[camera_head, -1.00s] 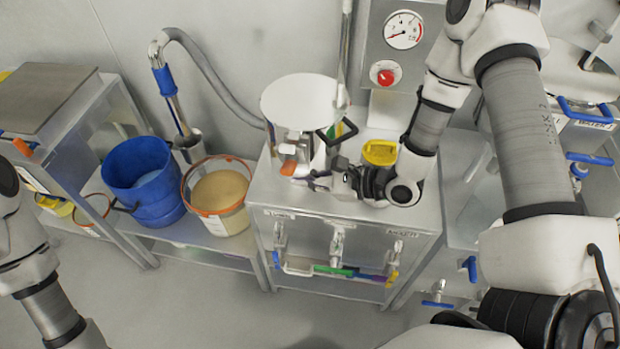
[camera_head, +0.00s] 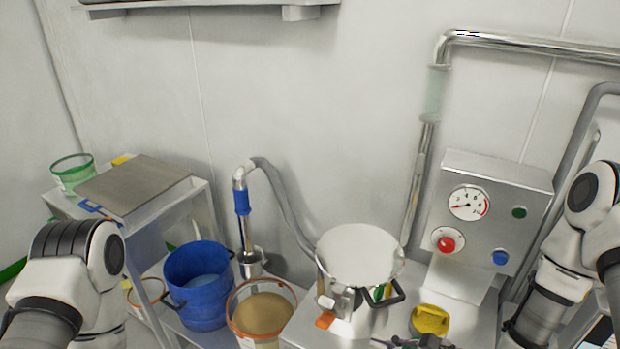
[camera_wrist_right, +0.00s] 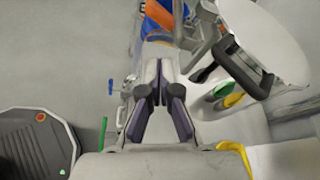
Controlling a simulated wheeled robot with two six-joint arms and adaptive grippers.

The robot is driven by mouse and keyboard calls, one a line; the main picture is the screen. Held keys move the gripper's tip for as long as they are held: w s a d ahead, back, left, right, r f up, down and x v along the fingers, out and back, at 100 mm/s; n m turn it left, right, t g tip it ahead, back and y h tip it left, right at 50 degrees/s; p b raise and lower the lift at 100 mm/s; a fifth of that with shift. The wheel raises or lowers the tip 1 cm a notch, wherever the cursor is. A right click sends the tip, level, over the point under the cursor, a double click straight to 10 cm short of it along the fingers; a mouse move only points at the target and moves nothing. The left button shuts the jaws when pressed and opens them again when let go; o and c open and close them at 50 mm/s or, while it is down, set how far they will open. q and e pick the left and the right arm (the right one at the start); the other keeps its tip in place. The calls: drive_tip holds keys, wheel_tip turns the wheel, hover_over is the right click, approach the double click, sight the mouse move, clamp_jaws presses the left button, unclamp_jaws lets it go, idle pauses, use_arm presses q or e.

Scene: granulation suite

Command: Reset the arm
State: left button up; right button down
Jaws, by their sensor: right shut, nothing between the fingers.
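My right gripper (camera_head: 420,341) shows only in part at the bottom edge of the head view, in front of the steel pot (camera_head: 360,262) and near the yellow container (camera_head: 430,320). In the right wrist view my right gripper (camera_wrist_right: 158,92) has its dark fingers together with nothing between them. My right arm (camera_head: 560,280) stands at the right edge of the head view. My left arm (camera_head: 75,275) shows at the lower left. Its gripper is out of the frame.
A blue bucket (camera_head: 198,292) and an orange-rimmed tub of tan powder (camera_head: 262,312) stand left of the pot. A panel with a gauge and buttons (camera_head: 490,215) stands behind on the right.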

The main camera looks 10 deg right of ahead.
drive_tip(key=s+a+f+n+g+h+b, duration=0.1)
drive_tip(key=s+f+n+g+h, duration=0.1)
drive_tip(key=s+f, duration=0.35)
drive_tip(key=s+f+n+g+h+b, duration=0.1)
drive_tip(key=s+f+n+g+h, duration=0.15)
drive_tip(key=f, duration=0.65)
drive_tip(key=s+d+f+n+g+h, duration=0.5)
drive_tip(key=s+d+n, duration=0.3)
drive_tip(key=n, duration=0.9)
drive_tip(key=shift+s+d+f+h, duration=0.35)
drive_tip(key=shift+s+h, duration=0.3)
drive_tip(key=shift+s, duration=0.8)
drive_tip(key=shift+a, duration=0.1)
